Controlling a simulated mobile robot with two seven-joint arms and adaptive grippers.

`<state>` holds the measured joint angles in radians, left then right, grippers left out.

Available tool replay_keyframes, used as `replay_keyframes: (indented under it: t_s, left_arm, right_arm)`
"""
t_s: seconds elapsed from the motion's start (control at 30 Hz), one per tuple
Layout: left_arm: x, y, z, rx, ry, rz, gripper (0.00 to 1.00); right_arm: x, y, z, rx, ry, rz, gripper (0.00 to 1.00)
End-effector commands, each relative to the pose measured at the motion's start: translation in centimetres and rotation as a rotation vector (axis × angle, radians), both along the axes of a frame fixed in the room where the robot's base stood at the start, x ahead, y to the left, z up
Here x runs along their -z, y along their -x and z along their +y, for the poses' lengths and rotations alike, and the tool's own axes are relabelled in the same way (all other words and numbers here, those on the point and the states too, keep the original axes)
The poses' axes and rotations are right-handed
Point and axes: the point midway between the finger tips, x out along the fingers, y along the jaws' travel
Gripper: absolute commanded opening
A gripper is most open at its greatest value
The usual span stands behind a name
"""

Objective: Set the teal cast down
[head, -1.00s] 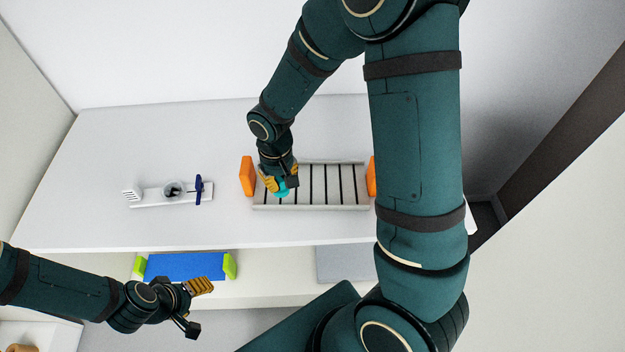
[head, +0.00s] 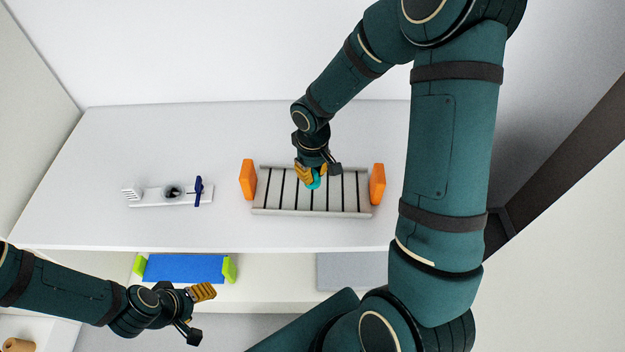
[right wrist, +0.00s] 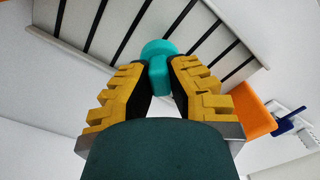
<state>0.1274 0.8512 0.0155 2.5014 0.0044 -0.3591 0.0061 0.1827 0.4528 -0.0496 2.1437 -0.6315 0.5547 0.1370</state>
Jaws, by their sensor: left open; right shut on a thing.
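The teal cast (head: 314,183) is between the fingers of my right gripper (head: 311,172), over the middle of the grey slatted rack (head: 270,211). In the right wrist view the teal cast (right wrist: 159,62) has a rounded head and a narrower stem, and the yellow-padded fingers of my right gripper (right wrist: 160,85) are shut on the stem. The rack (right wrist: 225,40) with its dark slots lies behind it. I cannot tell whether the cast touches the rack. My left gripper (head: 199,313) is open and empty, in front of the bench at the lower left.
Orange blocks (head: 247,179) and (head: 377,184) stand at the rack's two ends. A white fixture (head: 146,197) with a grey cup and a blue clamp (head: 198,191) is to the left. A blue tray (head: 185,268) with green ends sits on the lower shelf.

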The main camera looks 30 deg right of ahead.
Motion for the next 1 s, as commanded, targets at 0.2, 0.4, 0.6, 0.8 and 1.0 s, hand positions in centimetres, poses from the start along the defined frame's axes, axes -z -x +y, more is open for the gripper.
replay_keyframes:
  t_s: [0.2,0.4,0.6,0.8,1.0]
  left_arm:
    - [0.7,0.2,0.0,0.004,0.001,0.005,0.61]
    - [0.6,0.2,0.0,0.004,0.001,0.005,0.61]
    - [1.1,0.3,-0.1,0.006,0.002,0.007,0.61]
    - [1.0,0.3,-0.1,0.006,0.002,0.007,0.61]
    - [0.9,0.3,-0.1,0.006,0.002,0.006,0.61]
  right_arm:
    - [3.0,0.1,0.0,0.0,-0.001,0.004,0.0]
    - [3.0,0.0,0.0,0.0,-0.001,0.001,0.0]
    - [3.4,0.0,0.0,0.0,-0.001,0.001,0.0]
    - [3.3,0.0,0.0,0.0,-0.001,0.001,0.36]
    - [3.2,0.0,0.0,0.0,-0.001,0.001,0.36]
